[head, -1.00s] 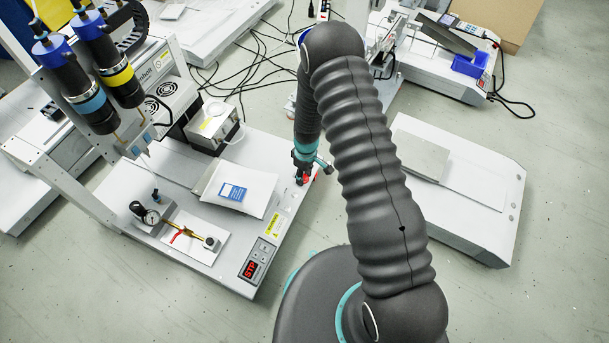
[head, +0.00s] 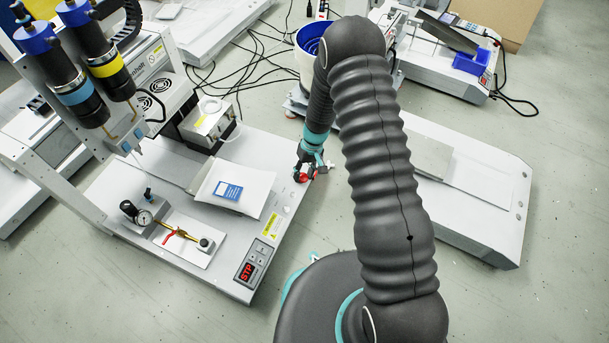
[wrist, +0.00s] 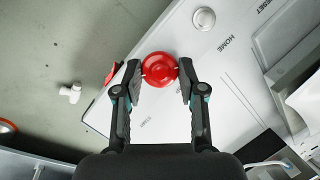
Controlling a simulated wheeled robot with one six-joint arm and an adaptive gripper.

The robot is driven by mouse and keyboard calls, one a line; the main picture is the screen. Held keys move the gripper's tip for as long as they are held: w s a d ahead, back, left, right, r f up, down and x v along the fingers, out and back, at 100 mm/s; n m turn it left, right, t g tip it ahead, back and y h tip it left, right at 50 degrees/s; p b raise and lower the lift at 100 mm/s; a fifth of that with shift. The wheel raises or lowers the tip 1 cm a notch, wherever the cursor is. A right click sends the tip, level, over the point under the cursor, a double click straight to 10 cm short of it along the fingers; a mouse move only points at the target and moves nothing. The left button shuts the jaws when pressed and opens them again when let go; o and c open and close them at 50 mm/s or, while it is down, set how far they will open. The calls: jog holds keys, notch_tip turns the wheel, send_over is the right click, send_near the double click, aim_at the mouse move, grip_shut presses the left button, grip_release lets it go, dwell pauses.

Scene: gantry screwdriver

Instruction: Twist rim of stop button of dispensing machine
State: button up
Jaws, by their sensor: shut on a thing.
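The dispensing machine (head: 262,165) stands at the left in the head view, with a white base plate. Its red round stop button (wrist: 159,69) sits near the plate's edge in the wrist view, and it also shows in the head view (head: 299,177). My gripper (wrist: 160,76) is shut on the button, one finger on its left and one on its right, touching the rim. In the head view my gripper (head: 305,172) is small at the plate's right edge, and its fingers are partly hidden.
A white round button (wrist: 204,19) sits beside the HOME label. Another white machine (head: 480,200) stands at the right, with floor between.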

jog(key=shift+s+m, duration=0.1)
jog(key=shift+m, duration=0.2)
jog(key=o, duration=1.2)
jog(key=shift+a, duration=0.1)
jog(key=shift+c, duration=0.2)
jog(key=shift+r, duration=0.25)
jog(key=v, duration=1.1)
jog(key=shift+w+d+r, duration=0.15)
jog(key=shift+w+d, duration=0.05)
jog(key=shift+d, duration=0.1)
